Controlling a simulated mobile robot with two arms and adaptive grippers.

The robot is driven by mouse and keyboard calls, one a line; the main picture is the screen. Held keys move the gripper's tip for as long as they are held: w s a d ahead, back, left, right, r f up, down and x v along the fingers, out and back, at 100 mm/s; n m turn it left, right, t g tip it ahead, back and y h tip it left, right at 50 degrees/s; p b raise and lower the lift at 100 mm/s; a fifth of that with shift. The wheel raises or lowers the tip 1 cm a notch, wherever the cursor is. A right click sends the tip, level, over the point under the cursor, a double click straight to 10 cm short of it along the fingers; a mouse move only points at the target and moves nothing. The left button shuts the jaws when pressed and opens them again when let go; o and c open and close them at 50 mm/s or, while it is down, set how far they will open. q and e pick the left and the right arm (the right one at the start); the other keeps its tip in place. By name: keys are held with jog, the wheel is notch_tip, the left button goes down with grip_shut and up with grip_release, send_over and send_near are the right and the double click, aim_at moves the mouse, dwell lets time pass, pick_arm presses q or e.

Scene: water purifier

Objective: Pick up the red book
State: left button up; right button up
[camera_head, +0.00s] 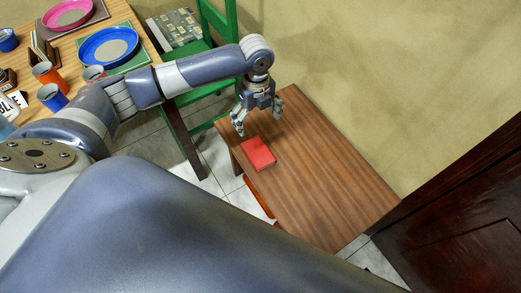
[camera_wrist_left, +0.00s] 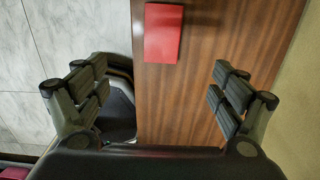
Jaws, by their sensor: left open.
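The red book (camera_head: 258,154) lies flat on the small brown wooden table (camera_head: 315,185), near its left edge. My left gripper (camera_head: 255,120) is open and empty above the table, just behind the book in the head view. In the left wrist view the red book (camera_wrist_left: 162,34) lies ahead of the two spread fingers (camera_wrist_left: 158,90), between their lines and nearer the left finger. The fingers do not touch it. My right gripper is in neither view.
A green chair (camera_head: 215,55) with a patterned cushion stands behind the left arm. A dining table (camera_head: 70,50) with plates and cups is at the upper left. A wall borders the wooden table, and a dark door (camera_head: 470,220) is at the right. The table's right part is bare.

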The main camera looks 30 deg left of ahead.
pick_arm(q)
jog(key=b, duration=0.5)
send_over(258, 152)
notch_tip(258, 152, down, 8)
jog(key=r, duration=0.1)
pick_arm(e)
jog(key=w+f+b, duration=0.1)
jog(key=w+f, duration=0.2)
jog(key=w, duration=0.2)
pick_arm(q)
notch_tip(258, 152, down, 8)
jog(key=shift+s+r+b, duration=0.1)
jog(key=shift+b, duration=0.7)
notch_tip(258, 152, down, 3)
jog(key=shift+f+b, duration=0.2)
jog(key=shift+b, duration=0.3)
jog(key=shift+f, duration=0.6)
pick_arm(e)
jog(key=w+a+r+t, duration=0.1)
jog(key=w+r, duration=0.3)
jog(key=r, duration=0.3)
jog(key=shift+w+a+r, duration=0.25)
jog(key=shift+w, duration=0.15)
pick_arm(q)
jog(key=c, duration=1.2)
